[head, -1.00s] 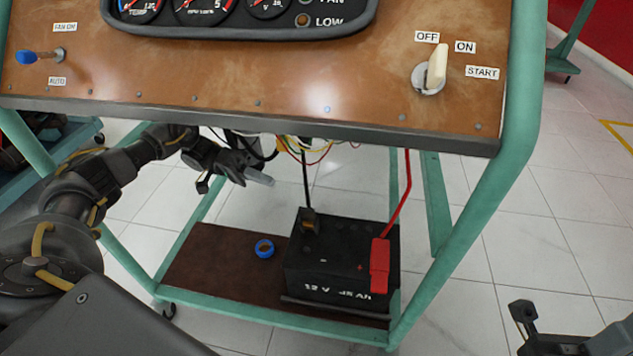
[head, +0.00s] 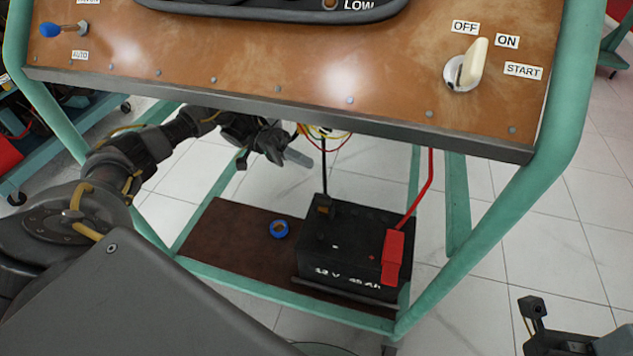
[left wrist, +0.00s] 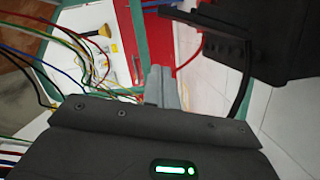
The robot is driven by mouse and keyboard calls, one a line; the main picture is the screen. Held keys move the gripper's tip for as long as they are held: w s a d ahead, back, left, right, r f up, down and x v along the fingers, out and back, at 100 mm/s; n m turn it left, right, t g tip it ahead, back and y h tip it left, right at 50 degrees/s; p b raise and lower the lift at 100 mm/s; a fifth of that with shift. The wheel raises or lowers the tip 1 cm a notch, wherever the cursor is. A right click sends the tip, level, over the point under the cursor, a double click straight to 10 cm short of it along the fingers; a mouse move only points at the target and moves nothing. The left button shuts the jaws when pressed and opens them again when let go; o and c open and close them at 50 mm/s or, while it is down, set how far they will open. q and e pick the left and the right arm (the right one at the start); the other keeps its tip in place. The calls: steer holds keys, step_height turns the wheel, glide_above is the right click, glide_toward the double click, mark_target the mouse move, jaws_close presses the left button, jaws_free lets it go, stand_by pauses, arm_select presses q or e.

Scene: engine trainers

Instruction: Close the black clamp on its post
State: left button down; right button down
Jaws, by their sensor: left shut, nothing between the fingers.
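The black clamp (head: 324,204) sits at the back left top of the black battery (head: 345,250), at the lower end of a black cable. It is small and I cannot tell how far open it is. My left gripper (head: 298,158) is under the panel, above and left of the clamp and apart from it. Its grey fingers are shut and empty; they also show in the left wrist view (left wrist: 161,86). There, a black cable (left wrist: 238,85) runs right of the fingers. My right gripper (head: 532,318) shows only partly at the lower right; its jaws are unclear.
A red clamp (head: 393,257) with a red cable is on the battery's right. A blue ring (head: 280,229) lies on the brown shelf (head: 225,227). The control panel (head: 300,75) overhangs the arm, with loose wires below it. Green frame posts (head: 458,205) flank the battery.

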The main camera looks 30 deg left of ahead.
mark_target(324, 207)
arm_select(q)
steer(key=d, duration=0.2)
steer(key=s+d+f, duration=0.1)
steer(key=d, duration=0.1)
steer(key=s+d+b, duration=0.1)
steer(key=shift+s+d+f, duration=0.15)
steer(key=shift+d+f, duration=0.1)
steer(key=shift+d, duration=0.15)
steer(key=shift+s+d+f, duration=0.15)
steer(key=shift+s+f, duration=0.05)
steer(key=shift+s, duration=0.45)
